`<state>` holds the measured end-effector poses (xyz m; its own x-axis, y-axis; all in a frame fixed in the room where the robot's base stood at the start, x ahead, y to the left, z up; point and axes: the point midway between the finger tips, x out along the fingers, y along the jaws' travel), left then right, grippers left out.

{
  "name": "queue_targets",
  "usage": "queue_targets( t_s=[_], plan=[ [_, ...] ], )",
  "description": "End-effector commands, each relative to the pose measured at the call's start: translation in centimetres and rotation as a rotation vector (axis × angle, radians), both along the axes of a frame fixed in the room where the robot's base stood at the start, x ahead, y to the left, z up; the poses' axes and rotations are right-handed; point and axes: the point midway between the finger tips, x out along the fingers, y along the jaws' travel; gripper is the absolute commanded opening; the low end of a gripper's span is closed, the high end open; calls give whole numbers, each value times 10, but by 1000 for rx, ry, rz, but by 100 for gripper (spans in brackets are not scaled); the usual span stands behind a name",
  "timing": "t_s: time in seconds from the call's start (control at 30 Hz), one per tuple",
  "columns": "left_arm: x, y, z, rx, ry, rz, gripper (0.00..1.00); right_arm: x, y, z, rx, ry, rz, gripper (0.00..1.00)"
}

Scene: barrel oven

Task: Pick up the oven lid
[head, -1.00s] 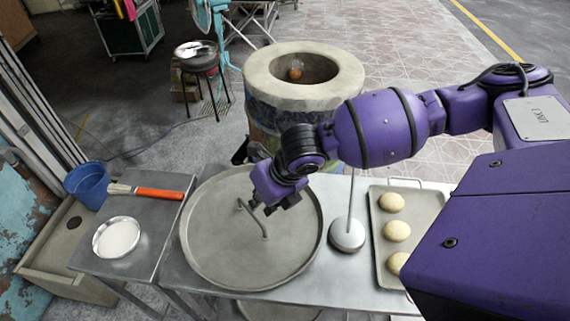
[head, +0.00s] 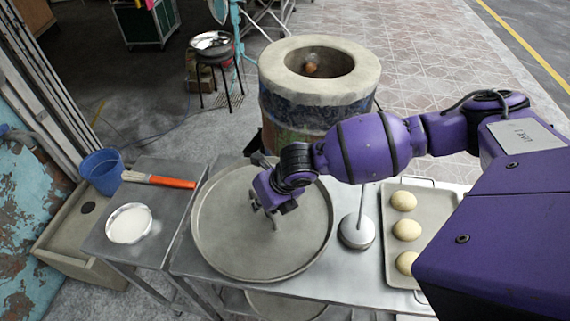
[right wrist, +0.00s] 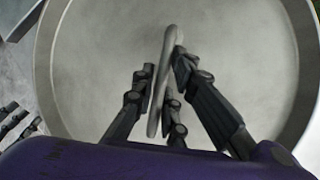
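The oven lid (head: 225,245) is a wide, round grey metal pan-like disc with a raised rim, lying flat on the metal table. Its bar handle (head: 276,224) stands at the middle, partly hidden by my right gripper (head: 277,207). In the right wrist view, the handle (right wrist: 155,122) runs between the dark fingers of my right gripper (right wrist: 164,62), with the lid (right wrist: 85,60) beneath. The fingers are close on both sides of the handle; whether they press on it cannot be told. My left gripper is not seen in the head view.
The stone barrel oven (head: 365,80) stands open behind the table. A round-based stand (head: 356,232) and a tray of dough rounds (head: 428,205) are right of the lid. A brush (head: 160,180), a white-filled bowl (head: 129,224) and a blue bucket (head: 101,172) are left.

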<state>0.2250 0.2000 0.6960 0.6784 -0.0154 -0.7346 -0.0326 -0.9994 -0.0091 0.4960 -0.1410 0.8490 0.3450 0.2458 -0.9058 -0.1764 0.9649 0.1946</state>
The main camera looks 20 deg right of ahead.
Motion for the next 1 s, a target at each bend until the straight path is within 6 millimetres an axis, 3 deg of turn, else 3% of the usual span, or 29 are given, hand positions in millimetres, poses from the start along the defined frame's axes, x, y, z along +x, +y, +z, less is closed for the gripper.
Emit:
queue_targets(
  t_s=[0.1,0.67,0.77,1.0],
  plan=[
    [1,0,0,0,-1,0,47,2,1,2,0,-4,1,0],
    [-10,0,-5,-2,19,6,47,4,1,7,2,-9,3,0],
    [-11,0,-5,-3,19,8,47,5,2,18,2,-12,3,0],
    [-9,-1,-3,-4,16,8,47,4,1,63,1,-14,2,0]
  ],
)
